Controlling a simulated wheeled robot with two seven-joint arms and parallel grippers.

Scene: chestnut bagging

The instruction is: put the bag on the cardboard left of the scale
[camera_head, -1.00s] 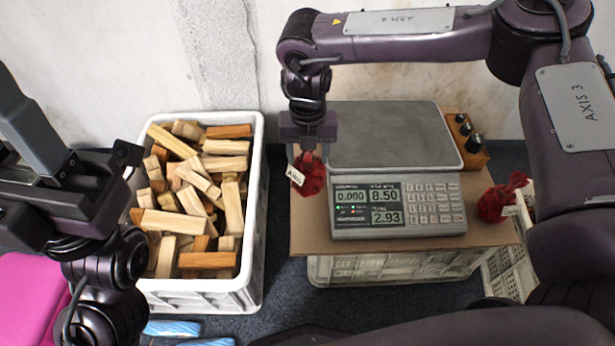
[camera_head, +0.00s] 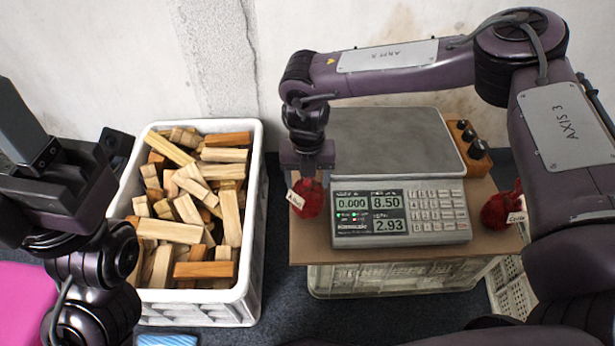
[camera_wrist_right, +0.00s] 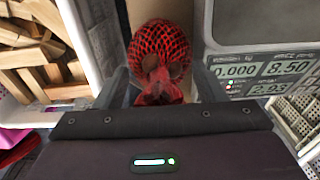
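The red net bag (camera_head: 309,198) with a white tag sits at the left end of the cardboard (camera_head: 312,248), just left of the scale (camera_head: 400,213). It looks to be resting on the cardboard. My right gripper (camera_head: 308,170) is directly above it, pointing down. In the right wrist view the bag (camera_wrist_right: 160,45) has its gathered neck between the fingers (camera_wrist_right: 162,88), which stand apart with gaps on both sides. My left gripper (camera_head: 75,165) is at the left, apart from the bag; its fingers do not show clearly.
A white crate of wood blocks (camera_head: 252,215) stands left of the cardboard. Another red bag (camera_head: 497,210) with a tag sits right of the scale, partly behind my arm. A wooden block with black knobs (camera_head: 470,148) is behind it. The cardboard lies on a pale crate (camera_head: 400,277).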

